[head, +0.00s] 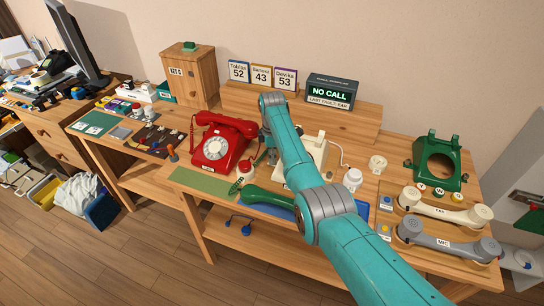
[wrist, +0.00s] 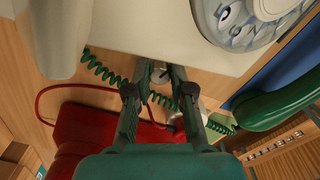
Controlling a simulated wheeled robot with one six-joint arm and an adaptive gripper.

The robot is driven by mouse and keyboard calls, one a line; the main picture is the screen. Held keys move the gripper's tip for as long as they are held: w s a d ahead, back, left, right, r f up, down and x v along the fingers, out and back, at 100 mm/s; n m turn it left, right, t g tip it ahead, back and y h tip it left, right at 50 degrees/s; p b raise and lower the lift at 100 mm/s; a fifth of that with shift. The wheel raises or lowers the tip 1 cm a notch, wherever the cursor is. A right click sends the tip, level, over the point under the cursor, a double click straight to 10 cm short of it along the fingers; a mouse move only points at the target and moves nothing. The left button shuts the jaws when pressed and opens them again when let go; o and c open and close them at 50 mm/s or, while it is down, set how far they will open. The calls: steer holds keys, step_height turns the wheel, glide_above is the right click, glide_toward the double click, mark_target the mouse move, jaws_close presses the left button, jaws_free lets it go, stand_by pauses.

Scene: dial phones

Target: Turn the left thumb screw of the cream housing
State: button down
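The cream housing (head: 317,148) stands on the workbench, partly hidden behind my arm in the head view. In the wrist view the cream housing (wrist: 150,28) fills the top, with its dial (wrist: 243,18) at upper right. A small greyish round knob, seemingly the thumb screw (wrist: 160,74), shows at the housing's lower edge. My gripper (wrist: 161,68) has its two dark fingers apart, one tip on each side of this knob. I cannot tell whether the tips touch it. In the head view my gripper (head: 270,152) points down between the red phone and the housing, largely hidden.
The red phone (head: 222,145) stands close at left. A green handset (head: 268,198) with a coiled cord lies in front. A cream handset (head: 445,207), a grey handset (head: 447,242) and a green housing (head: 437,158) occupy the right side. A wooden box (head: 188,75) stands behind.

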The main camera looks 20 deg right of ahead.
steer(key=shift+m, duration=0.3)
steer(key=m, duration=1.1)
steer(key=shift+m, duration=0.3)
stand_by(0.5)
steer(key=c, duration=1.3)
jaws_free()
